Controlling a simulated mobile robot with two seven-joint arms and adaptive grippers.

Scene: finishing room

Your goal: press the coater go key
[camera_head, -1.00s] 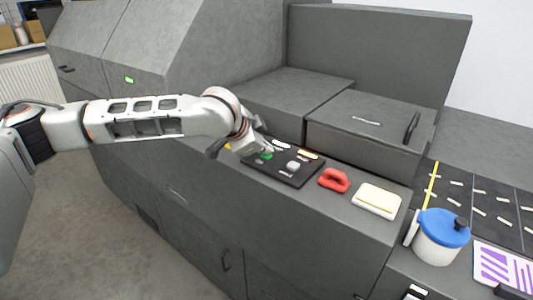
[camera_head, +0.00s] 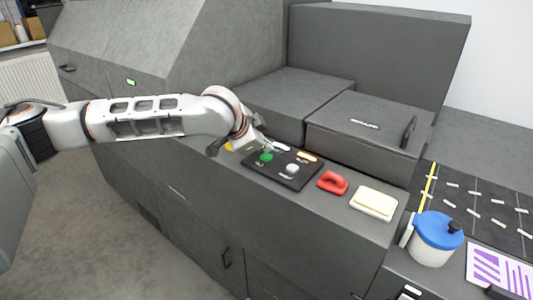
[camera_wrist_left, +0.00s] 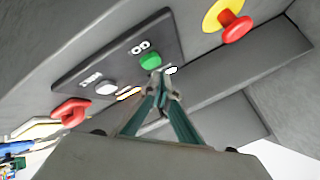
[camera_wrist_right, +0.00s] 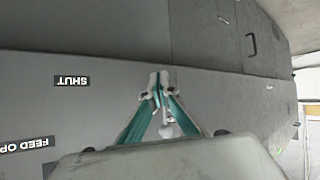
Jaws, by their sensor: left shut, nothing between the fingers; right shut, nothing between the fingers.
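The green go key (camera_head: 266,157) sits on a black control panel (camera_head: 257,168) on the grey machine's ledge. In the left wrist view the key (camera_wrist_left: 150,61) lies just beyond my fingertips, beside an upside-down "GO" label. My left gripper (camera_head: 267,146) is shut and empty, close above the panel by the key. In its wrist view the closed tips (camera_wrist_left: 161,84) appear slightly apart from the key; exact clearance is unclear. My right gripper (camera_wrist_right: 158,84) is shut and empty in front of a grey machine face; it is not seen in the head view.
A pale key (camera_head: 292,168) shares the panel. A red stop button (camera_wrist_left: 236,28) on yellow is nearby. Right of the panel are a red handle (camera_head: 332,182), a cream pad (camera_head: 374,203) and a blue-lidded pot (camera_head: 432,248). A "SHUT" label (camera_wrist_right: 72,82) shows in the right wrist view.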

